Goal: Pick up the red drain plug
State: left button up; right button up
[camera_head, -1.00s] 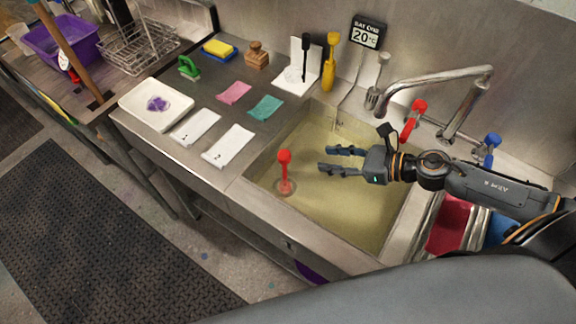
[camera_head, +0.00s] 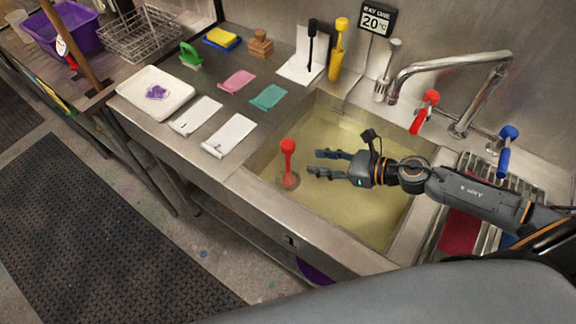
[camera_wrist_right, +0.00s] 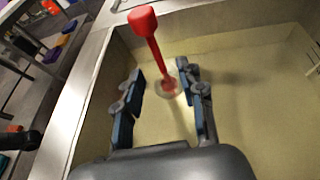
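The red drain plug (camera_head: 288,162) stands upright near the left side of the sink (camera_head: 340,215), which holds yellowish liquid. It has a tall red handle with a wider top. My right gripper (camera_head: 312,163) is open over the sink, just to the right of the plug, fingers pointing at it. In the right wrist view, the plug (camera_wrist_right: 155,50) shows ahead of the open fingers (camera_wrist_right: 162,80), roughly in line with the gap between them. Its base is at the sink floor. The fingers do not visibly hold it. My left gripper is not in view.
A chrome faucet (camera_head: 450,65) with red (camera_head: 424,111) and blue (camera_head: 504,150) handles stands behind the sink. White cloths (camera_head: 229,135), a white tray (camera_head: 156,92) and a yellow-handled tool (camera_head: 337,50) are on the counter to the left and back.

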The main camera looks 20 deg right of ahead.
aim_at(288, 161)
jog(key=p+x, duration=0.1)
jog(key=x, duration=0.3)
jog(key=p+x, duration=0.2)
jog(key=x, duration=0.3)
jog(key=shift+s+a+f, duration=0.1)
jog(key=shift+a+f, duration=0.15)
jog(key=shift+a, duration=0.1)
jog(key=shift+a+f, duration=0.15)
jog(key=shift+f, duration=0.05)
jog(key=shift+c, duration=0.4)
grip_shut()
